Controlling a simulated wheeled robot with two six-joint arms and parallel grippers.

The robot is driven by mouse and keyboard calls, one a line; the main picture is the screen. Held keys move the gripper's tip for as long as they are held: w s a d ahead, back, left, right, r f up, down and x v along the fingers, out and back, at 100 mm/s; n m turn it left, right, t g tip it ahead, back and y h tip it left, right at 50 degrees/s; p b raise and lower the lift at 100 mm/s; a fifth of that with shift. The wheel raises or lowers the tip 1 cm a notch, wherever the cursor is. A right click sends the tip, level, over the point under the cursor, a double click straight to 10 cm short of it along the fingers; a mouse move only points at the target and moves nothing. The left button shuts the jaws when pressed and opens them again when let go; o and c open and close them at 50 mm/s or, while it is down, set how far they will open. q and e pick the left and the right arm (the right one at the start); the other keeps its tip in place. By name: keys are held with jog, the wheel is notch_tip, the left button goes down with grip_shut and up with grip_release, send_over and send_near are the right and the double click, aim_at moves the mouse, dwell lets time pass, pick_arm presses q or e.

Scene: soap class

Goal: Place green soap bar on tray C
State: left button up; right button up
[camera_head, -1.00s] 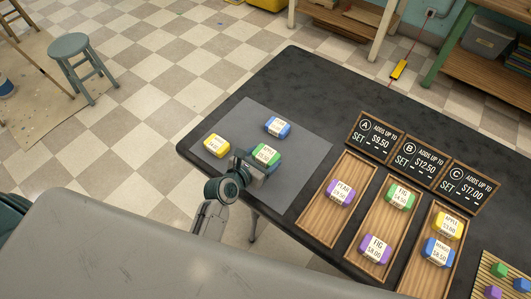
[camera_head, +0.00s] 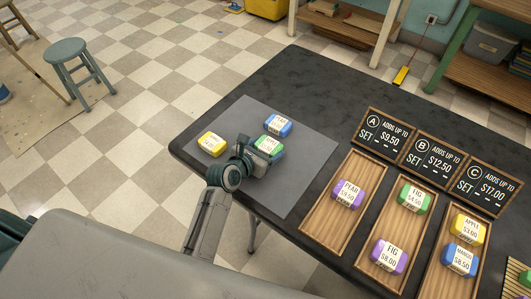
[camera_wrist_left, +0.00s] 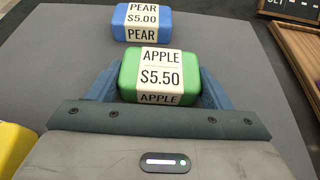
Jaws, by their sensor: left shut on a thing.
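A green soap bar (camera_head: 269,148) with an apple $5.50 label is on the grey mat (camera_head: 296,190). My left gripper (camera_head: 262,155) is shut on it; in the left wrist view the fingers press both sides of the green bar (camera_wrist_left: 158,76). I cannot tell whether the bar is lifted off the mat. Tray C (camera_head: 435,280) is the wooden tray at the right, below the sign C (camera_head: 481,186). It holds a yellow apple bar (camera_head: 469,229) and a blue mango bar (camera_head: 459,259). My right gripper is not in view.
A blue pear bar (camera_head: 278,125) and a yellow bar (camera_head: 212,144) lie on the mat. Tray A (camera_head: 322,227) holds a purple bar. Tray B (camera_head: 400,223) holds a green fig bar (camera_head: 414,197) and a purple fig bar (camera_head: 389,257). Signs stand behind the trays.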

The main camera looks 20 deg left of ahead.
pick_arm(q)
jog(key=o, duration=1)
jog(key=shift+r, duration=0.1)
